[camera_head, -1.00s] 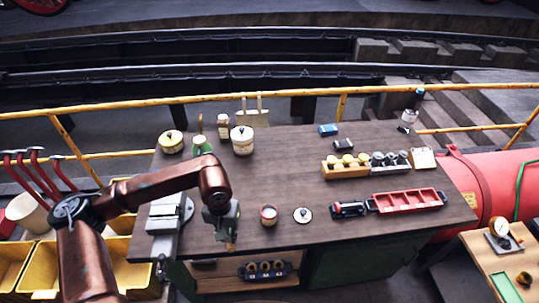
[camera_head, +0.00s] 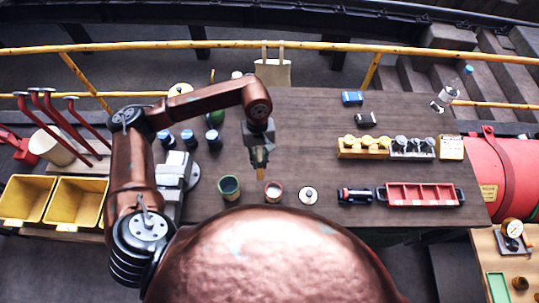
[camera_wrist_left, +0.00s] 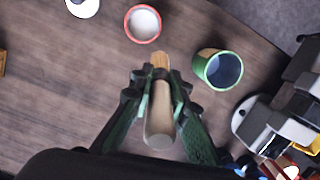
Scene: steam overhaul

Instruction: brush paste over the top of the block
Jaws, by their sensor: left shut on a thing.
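My left gripper (camera_head: 259,152) is shut on a brush with a pale wooden handle. The brush also shows in the left wrist view (camera_wrist_left: 160,115), with its tan tip (camera_wrist_left: 160,62) pointing toward the pots. A red-rimmed pot with white paste (camera_wrist_left: 143,24) stands just beyond the tip; it also shows in the head view (camera_head: 273,191). The tip looks apart from the pot. A grey vise (camera_head: 172,180) stands at the bench's left; I cannot tell whether a block sits in it. My right gripper is not in view.
A green cup (camera_head: 229,187) stands left of the paste pot, and a round white lid (camera_head: 308,195) lies right of it. Farther right are a red tray (camera_head: 425,195) and a yellow rack (camera_head: 363,147). Several bottles stand behind the vise. The bench's middle is clear.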

